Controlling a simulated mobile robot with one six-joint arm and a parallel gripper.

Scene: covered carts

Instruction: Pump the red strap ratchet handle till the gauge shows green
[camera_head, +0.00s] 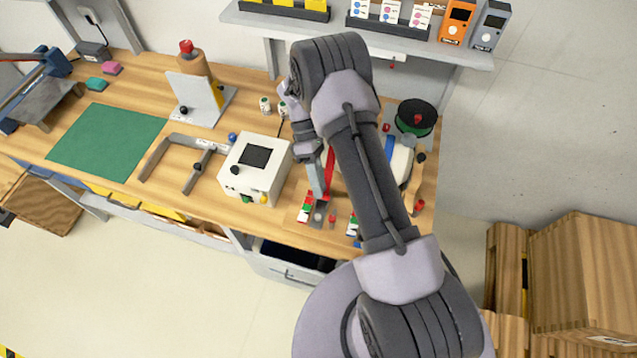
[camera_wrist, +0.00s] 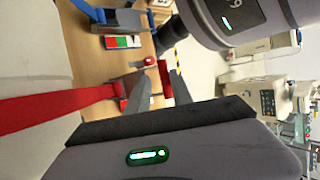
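The red strap (camera_head: 329,172) runs down the right end of the bench; in the wrist view the red strap (camera_wrist: 50,106) crosses from the left to its ratchet. The red ratchet handle (camera_wrist: 164,78) shows between the two fingers of my gripper (camera_wrist: 162,74). The fingers stand apart, and I cannot tell whether they touch the handle. In the head view my gripper (camera_head: 318,195) points down at the ratchet by the bench's front edge. A red, white and green gauge (camera_head: 304,211) lies just left of it. In the wrist view a finger partly hides this gauge, and its reading is unclear.
A blue strap (camera_wrist: 88,10) with its own ratchet and gauge (camera_wrist: 122,42) is close by. A white box (camera_head: 255,170) with a dark screen stands left of my gripper. A green spool (camera_head: 416,117) stands at the back right. The green mat (camera_head: 105,142) is clear.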

